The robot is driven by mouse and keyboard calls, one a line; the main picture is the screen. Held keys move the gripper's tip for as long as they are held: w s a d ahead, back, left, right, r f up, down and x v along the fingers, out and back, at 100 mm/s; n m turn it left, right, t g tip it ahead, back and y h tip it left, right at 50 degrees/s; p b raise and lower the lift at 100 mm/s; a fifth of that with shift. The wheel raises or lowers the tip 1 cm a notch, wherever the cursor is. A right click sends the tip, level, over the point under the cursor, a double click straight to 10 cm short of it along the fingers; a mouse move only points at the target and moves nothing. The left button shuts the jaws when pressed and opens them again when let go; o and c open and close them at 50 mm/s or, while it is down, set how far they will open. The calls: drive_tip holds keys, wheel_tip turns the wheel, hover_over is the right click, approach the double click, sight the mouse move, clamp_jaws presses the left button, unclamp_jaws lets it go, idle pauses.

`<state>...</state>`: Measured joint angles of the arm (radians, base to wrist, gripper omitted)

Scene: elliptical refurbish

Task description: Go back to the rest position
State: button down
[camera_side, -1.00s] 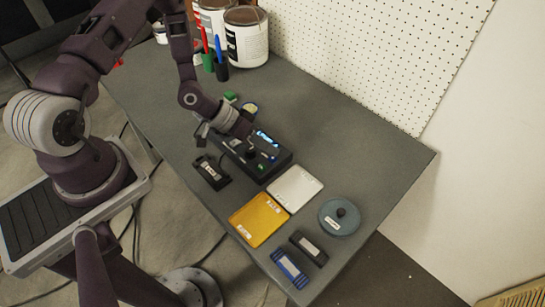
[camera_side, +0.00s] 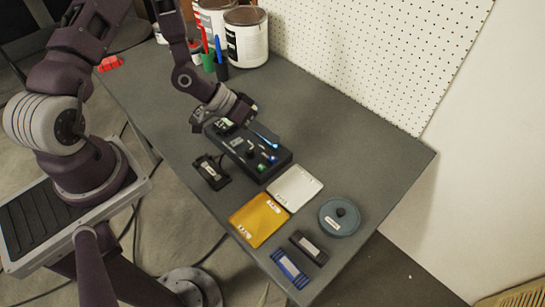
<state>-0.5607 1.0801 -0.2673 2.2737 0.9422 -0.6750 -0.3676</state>
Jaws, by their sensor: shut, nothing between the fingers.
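My gripper (camera_side: 243,117) is above the far end of a black box-shaped device (camera_side: 262,169) on the grey table. Its fingers are small and partly hidden; they look shut and hold nothing. The device has a lit blue strip (camera_side: 266,141) and small green and blue parts on top. My arm comes down from the upper left, over the table's left side.
A black holder (camera_side: 211,172) lies left of the device. White (camera_side: 297,188) and yellow (camera_side: 258,220) trays, a round blue-grey lid (camera_side: 339,216), and black (camera_side: 308,248) and blue (camera_side: 290,268) blocks lie nearer. Paint cans (camera_side: 247,36) and a pegboard (camera_side: 370,60) stand behind.

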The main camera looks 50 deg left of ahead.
drive_tip(key=s+a+r+y, duration=0.2)
drive_tip(key=a+r+y, duration=0.2)
drive_tip(key=r, duration=0.6)
drive_tip(key=s+a+r+y, duration=0.2)
drive_tip(key=a+r+y, duration=0.2)
drive_tip(key=r, duration=0.6)
drive_tip(key=s+d+r, duration=0.3)
drive_tip(key=s+r, duration=0.1)
drive_tip(key=s, duration=0.4)
drive_tip(key=s+d+r+h, duration=0.1)
drive_tip(key=s+d+r, duration=0.2)
drive_tip(key=s, duration=0.6)
wheel_tip(320, 180, up, 2)
drive_tip(key=shift+s+r+n+g, duration=0.1)
drive_tip(key=shift+s+n+g, duration=0.1)
drive_tip(key=shift+n+g, duration=0.1)
